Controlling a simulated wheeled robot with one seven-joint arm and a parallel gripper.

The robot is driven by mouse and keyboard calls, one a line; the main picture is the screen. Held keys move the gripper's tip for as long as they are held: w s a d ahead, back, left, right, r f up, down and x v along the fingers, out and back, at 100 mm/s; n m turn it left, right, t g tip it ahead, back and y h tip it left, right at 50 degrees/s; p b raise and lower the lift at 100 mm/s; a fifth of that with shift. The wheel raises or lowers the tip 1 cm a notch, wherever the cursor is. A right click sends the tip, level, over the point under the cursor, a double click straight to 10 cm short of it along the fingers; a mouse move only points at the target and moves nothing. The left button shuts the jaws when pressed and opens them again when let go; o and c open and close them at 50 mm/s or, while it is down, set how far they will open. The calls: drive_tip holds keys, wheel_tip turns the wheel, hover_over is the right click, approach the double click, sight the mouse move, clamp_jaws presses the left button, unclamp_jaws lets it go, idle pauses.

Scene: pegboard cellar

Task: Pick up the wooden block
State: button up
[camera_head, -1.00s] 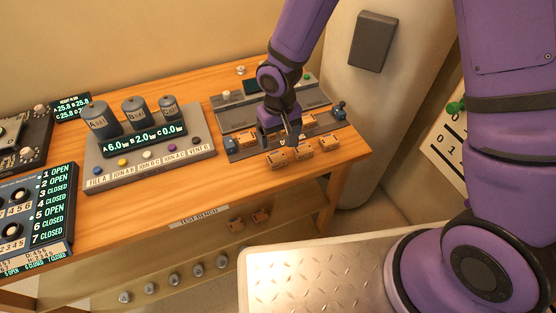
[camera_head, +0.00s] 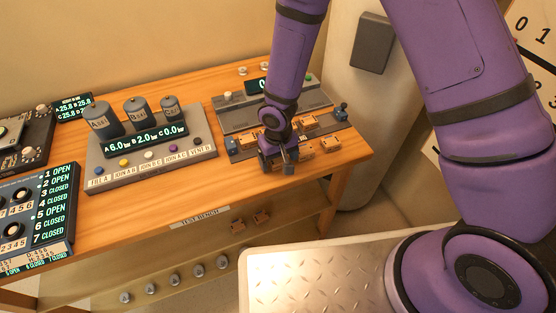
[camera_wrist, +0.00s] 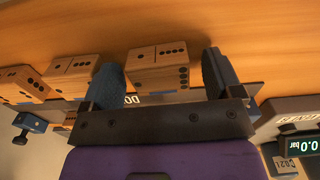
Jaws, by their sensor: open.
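Several wooden blocks with black domino-like dots lie at the right end of the bench. In the wrist view one wooden block (camera_wrist: 158,72) sits between the two fingers of my gripper (camera_wrist: 163,75), with visible space on either side. In the head view my gripper (camera_head: 279,168) is low over the bench's front right part, and hides most of that block. A second block (camera_head: 304,149) and a third block (camera_head: 328,144) lie just to its right. In the wrist view two blocks, the nearer one (camera_wrist: 74,75), lie left of the left finger.
Behind the blocks is a grey slotted device (camera_head: 232,118) with blue end pieces. A grey console (camera_head: 150,165) with cylinders, buttons and a display stands left. Bare bench wood (camera_head: 215,185) lies in front.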

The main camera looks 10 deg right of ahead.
drive_tip(key=shift+c, duration=0.2)
drive_tip(key=c, duration=1)
drive_tip(key=shift+o, duration=0.2)
drive_tip(key=shift+r, duration=0.1)
